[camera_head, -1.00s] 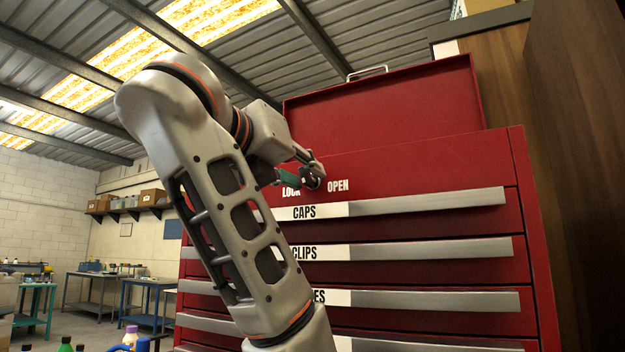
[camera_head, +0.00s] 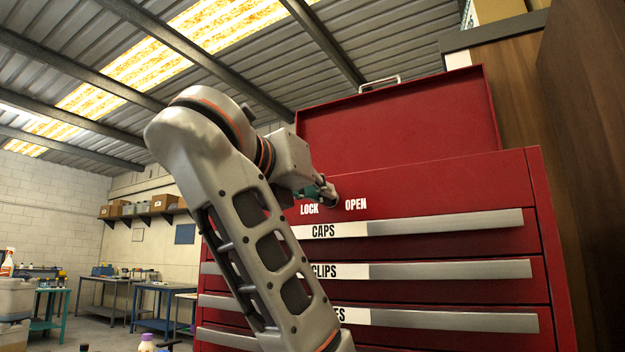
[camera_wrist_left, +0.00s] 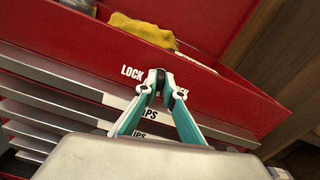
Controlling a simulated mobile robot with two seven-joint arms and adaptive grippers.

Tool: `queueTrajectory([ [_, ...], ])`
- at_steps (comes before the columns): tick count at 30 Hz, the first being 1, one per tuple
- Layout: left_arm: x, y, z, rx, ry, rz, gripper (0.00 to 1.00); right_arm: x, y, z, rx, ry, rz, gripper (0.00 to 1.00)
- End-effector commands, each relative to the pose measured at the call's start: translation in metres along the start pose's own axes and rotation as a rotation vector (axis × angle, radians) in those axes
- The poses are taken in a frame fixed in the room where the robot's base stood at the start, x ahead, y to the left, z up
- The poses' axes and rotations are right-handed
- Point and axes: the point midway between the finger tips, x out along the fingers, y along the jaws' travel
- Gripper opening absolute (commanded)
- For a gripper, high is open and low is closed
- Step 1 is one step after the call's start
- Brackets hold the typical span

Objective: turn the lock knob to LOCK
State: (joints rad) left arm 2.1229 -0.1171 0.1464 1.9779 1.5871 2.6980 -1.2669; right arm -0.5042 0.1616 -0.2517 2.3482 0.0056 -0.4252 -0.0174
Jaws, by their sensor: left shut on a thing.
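The red tool cabinet (camera_head: 440,180) has the white words LOCK (camera_head: 309,209) and OPEN (camera_head: 356,204) on its upper front, above the CAPS drawer (camera_head: 450,222). My left gripper (camera_head: 328,192) is at the spot between and just above these words, shut on the lock knob. The fingers hide the knob, so I cannot tell which way it points. In the left wrist view the gripper's fingertips (camera_wrist_left: 157,79) meet beside the word LOCK (camera_wrist_left: 132,74) and partly cover OPEN. My right gripper is not in view.
The cabinet's red lid (camera_head: 400,115) stands raised, and a yellow item (camera_wrist_left: 138,28) lies in the open top. More drawers with steel handles (camera_head: 450,269) are below. A brown wooden panel (camera_head: 590,150) stands close on the right. Workbenches (camera_head: 155,300) are far left.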

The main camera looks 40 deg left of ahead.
Motion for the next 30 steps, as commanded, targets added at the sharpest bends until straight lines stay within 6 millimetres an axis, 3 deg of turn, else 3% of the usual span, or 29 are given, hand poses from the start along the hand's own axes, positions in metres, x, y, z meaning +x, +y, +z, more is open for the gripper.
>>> queueTrajectory([
  [4,-0.006,-0.001,0.009,0.11,-0.006,-0.003,0.0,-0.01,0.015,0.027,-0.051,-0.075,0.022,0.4],
  [12,-0.006,-0.002,0.009,0.366,-0.006,-0.001,0.0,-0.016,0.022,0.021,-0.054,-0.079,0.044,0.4],
  [22,-0.003,-0.002,0.005,0.674,0.0,0.001,0.0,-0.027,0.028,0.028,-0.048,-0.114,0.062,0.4],
  [30,0.0,-0.002,0.001,0.867,0.003,0.001,0.0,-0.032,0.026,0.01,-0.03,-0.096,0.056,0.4],
])
